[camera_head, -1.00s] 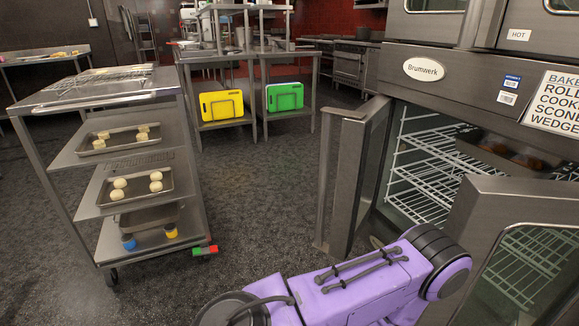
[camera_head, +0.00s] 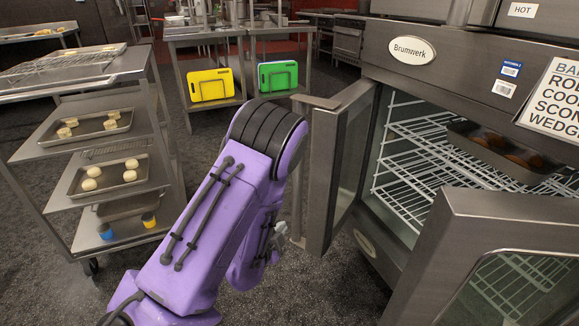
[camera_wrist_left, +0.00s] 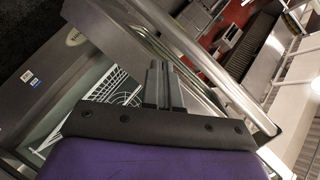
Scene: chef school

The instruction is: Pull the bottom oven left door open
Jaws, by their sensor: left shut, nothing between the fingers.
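The bottom oven's left door (camera_head: 322,175) stands ajar, swung out from the oven front, with its glass facing the cavity. My left gripper (camera_head: 284,234) is low beside the door's outer edge, on its left side, partly hidden by my purple forearm. In the left wrist view its fingers (camera_wrist_left: 162,85) are together and empty, close to a long metal bar that looks like part of the door. I cannot tell whether they touch it. The oven's right door (camera_head: 490,225) is also swung out. My right gripper is not in view.
The oven (camera_head: 440,60) holds wire racks (camera_head: 410,165) and a dark baking tray (camera_head: 470,135). A steel trolley (camera_head: 75,80) with trays of dough stands at left. Steel tables with yellow (camera_head: 210,85) and green (camera_head: 278,76) boards stand behind. Dark floor lies between.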

